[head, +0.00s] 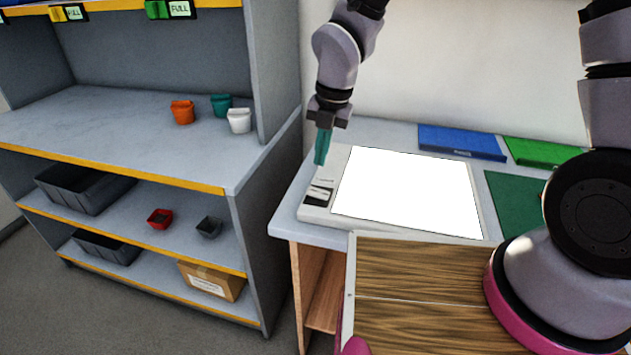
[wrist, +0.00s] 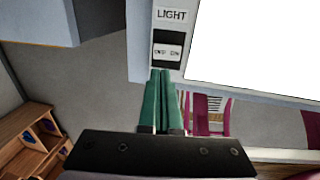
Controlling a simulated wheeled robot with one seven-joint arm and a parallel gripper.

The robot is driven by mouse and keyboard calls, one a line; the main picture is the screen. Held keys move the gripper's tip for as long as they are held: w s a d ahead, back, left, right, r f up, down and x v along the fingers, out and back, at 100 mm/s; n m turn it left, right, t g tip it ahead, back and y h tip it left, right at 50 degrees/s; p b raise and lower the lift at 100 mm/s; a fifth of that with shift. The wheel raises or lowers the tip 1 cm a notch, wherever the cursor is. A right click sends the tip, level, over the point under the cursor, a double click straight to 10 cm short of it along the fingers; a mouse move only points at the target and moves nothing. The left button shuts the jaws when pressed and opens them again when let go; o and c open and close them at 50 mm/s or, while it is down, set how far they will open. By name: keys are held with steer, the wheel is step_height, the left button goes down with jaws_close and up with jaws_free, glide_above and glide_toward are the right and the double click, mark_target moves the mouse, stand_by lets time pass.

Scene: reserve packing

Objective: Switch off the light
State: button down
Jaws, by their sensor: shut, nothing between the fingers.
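The light is a white panel (head: 408,190) on the table, and its face glows bright white. Its switch (head: 318,194) sits on the panel's left border, a black plate with a white rocker. In the wrist view the switch (wrist: 167,51) shows below a label reading LIGHT (wrist: 171,15), and the lit panel face (wrist: 255,45) is to its right. My gripper (head: 321,162) has teal fingers, shut and empty, pointing down near the panel's left edge beside the switch. In the wrist view the fingertips (wrist: 160,72) appear just below the switch; I cannot tell whether they touch it.
A blue folder-like slab (head: 461,143), a green one (head: 545,153) and a dark green mat (head: 516,203) lie right of the panel. A grey shelf (head: 246,210) with small pots and bins stands at left. A wood-grain surface (head: 420,270) is in front.

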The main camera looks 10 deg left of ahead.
mark_target(315, 193)
steer(key=f, duration=0.2)
steer(key=a+f, duration=0.1)
steer(key=f, duration=0.5)
steer(key=shift+w+a, duration=0.15)
steer(key=shift+a+f+h, duration=0.15)
steer(key=shift+h, duration=0.15)
steer(key=shift+d, duration=0.25)
steer(key=shift+s+d, duration=0.2)
steer(key=shift+d, duration=0.45)
